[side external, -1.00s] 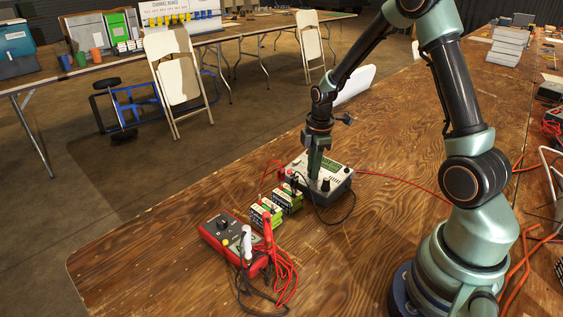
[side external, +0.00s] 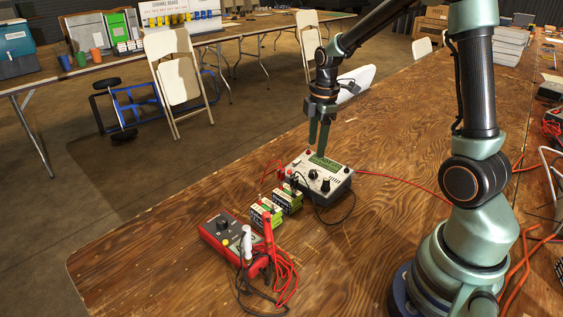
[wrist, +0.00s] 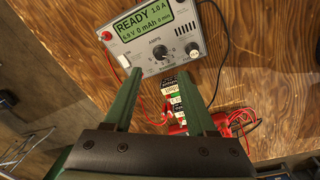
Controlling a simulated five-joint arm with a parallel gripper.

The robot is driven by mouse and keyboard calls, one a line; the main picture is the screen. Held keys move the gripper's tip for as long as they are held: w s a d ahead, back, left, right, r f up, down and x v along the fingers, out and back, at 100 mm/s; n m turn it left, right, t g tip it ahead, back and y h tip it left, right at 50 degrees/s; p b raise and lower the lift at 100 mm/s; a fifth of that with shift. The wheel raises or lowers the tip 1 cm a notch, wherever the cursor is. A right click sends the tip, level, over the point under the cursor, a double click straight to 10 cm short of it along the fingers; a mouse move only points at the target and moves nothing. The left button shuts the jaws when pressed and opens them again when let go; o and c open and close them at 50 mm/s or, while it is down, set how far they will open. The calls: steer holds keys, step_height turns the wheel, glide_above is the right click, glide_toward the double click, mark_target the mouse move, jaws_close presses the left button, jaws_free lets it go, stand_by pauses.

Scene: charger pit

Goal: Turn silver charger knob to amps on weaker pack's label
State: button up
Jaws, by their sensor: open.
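The silver charger (side external: 335,186) sits on the wooden table; it also shows in the wrist view (wrist: 126,53). Its screen (wrist: 141,19) reads READY, 1.0 A, 6.9 V, 0 mAh, 0 min. A small knob (wrist: 159,52) sits under the word AMPS inside a ring of marks; its exact pointing is too small to tell. A black knob (wrist: 192,48) stands to its right. Two packs with white and green labels, one nearer the charger (side external: 288,200) and one farther (side external: 265,214), stand beside it; their label print is too small to read surely. My gripper (side external: 318,147) is open and empty above the charger, apart from it.
A red meter (side external: 222,236) with coiled red and black leads (side external: 281,272) lies at the table's front left. Red and black wires (side external: 347,210) run from the charger across the table. The table between the charger and my base is mostly clear.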

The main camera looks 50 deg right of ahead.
mark_target(313, 171)
step_height(313, 171, up, 4)
steer(key=shift+s+a+f, duration=0.1)
steer(key=shift+s+f, duration=0.05)
steer(key=shift+f, duration=0.05)
steer(key=f, duration=0.8)
steer(key=w+f, duration=0.1)
steer(key=f, duration=0.3)
steer(key=shift+d, duration=0.2)
jaws_close()
